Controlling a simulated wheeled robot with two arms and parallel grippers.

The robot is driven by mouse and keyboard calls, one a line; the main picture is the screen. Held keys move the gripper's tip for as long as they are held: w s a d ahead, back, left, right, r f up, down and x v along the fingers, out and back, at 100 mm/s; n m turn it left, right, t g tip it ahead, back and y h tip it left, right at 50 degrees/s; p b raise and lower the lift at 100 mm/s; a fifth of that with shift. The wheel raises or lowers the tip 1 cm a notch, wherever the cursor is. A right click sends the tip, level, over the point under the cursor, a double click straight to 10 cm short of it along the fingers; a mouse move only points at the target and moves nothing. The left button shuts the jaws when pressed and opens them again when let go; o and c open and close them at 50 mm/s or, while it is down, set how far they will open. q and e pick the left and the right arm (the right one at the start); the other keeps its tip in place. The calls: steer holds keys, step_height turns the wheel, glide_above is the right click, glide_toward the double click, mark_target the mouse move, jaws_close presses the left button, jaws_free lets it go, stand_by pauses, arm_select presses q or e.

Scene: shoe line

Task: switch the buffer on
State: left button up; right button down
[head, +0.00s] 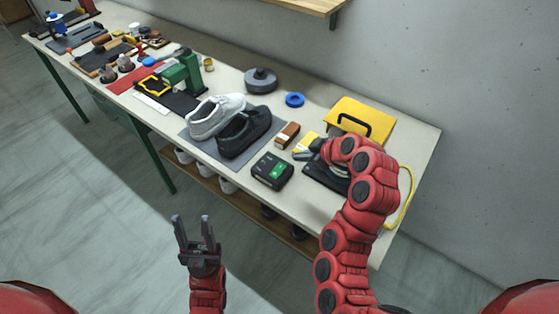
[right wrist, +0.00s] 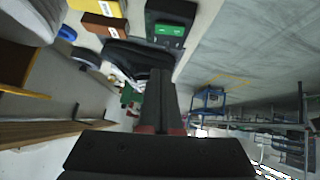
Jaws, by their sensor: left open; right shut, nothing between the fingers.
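No device is plainly marked as the buffer. A black box with a green panel (head: 272,171) sits near the bench's front edge; it also shows at the top of the right wrist view (right wrist: 170,29). A dark, flat unit (head: 322,178) lies partly hidden under my right arm. My right gripper (head: 300,156) is shut and empty, just right of the black box and above the bench; its fingers point away from the camera in the right wrist view (right wrist: 156,75). My left gripper (head: 192,231) is open and empty, in front of the bench.
A grey shoe (head: 214,115) and a black shoe (head: 245,133) lie on a mat. A brown block (head: 287,135), a blue ring (head: 295,100), a yellow case (head: 362,118) and a green machine (head: 183,76) stand nearby. A yellow cable (head: 409,199) hangs at the right end.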

steer(key=b, duration=0.5)
glide_above(278, 165)
steer(key=s+d, duration=0.2)
steer(key=s, duration=0.1)
steer(key=f, duration=0.6)
steer(key=shift+w+a+f, duration=0.15)
steer(key=shift+a+f, duration=0.05)
steer(key=shift+f, duration=0.2)
steer(key=f, duration=0.1)
steer(key=f+p, duration=0.1)
steer(key=f, duration=0.1)
steer(key=shift+w+d+f+p, duration=0.15)
steer(key=shift+w+d+p, duration=0.1)
steer(key=shift+p, duration=0.1)
steer(key=shift+f, duration=0.35)
